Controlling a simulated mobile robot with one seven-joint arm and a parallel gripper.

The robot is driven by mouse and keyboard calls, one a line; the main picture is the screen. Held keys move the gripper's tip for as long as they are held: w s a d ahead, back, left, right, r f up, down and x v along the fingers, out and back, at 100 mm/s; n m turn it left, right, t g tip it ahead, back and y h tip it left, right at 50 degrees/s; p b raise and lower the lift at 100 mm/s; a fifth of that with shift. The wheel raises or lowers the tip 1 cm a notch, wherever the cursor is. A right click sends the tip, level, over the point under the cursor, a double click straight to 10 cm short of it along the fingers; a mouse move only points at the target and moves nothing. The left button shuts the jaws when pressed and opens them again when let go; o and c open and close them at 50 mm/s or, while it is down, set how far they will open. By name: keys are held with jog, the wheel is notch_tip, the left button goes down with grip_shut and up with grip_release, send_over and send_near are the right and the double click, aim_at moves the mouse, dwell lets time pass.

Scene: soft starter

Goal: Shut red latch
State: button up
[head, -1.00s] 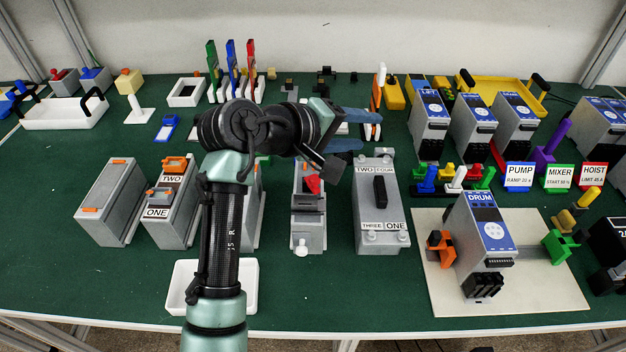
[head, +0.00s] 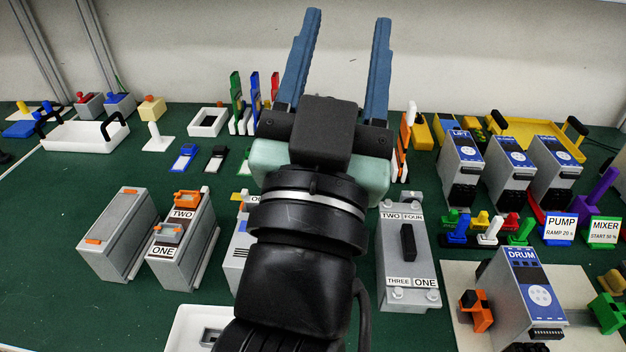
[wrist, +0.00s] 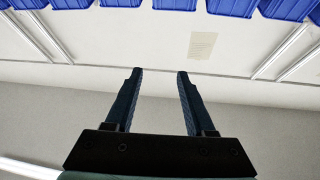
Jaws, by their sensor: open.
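My gripper (head: 348,18) points up in the head view, its two blue fingers wide apart with nothing between them. The wrist view shows the same open, empty fingers (wrist: 160,72) against the wall. The grey unit with a red part on it, seen earlier in the middle of the table, is now hidden behind my arm in the head view. I cannot see whether that red part is open or shut. The gripper is well above the table and touches nothing.
Left of my arm stand grey units with orange tops (head: 180,235). To the right are a grey box with a black handle (head: 408,243) and a DRUM unit (head: 523,295) on a pale board. A white tray (head: 183,335) sits at the front. Blue bins (wrist: 175,4) show in the wrist view.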

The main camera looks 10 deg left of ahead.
jog(key=s+a+f+g+h+b, duration=0.1)
jog(key=s+f+g+b, duration=0.15)
jog(key=f, duration=1.35)
jog(key=s+a+f+g+h+b, duration=0.1)
jog(key=s+f+g+b, duration=0.15)
jog(key=f, duration=1.25)
jog(key=shift+g, duration=0.4)
jog(key=p+x, duration=0.1)
jog(key=x, duration=0.3)
jog(key=p+x, duration=0.1)
jog(key=x, duration=0.4)
jog(key=p+x, duration=0.1)
jog(key=x, duration=0.3)
jog(key=shift+w+a, duration=0.25)
jog(key=shift+w, duration=0.2)
jog(key=shift+c, duration=0.2)
grip_shut()
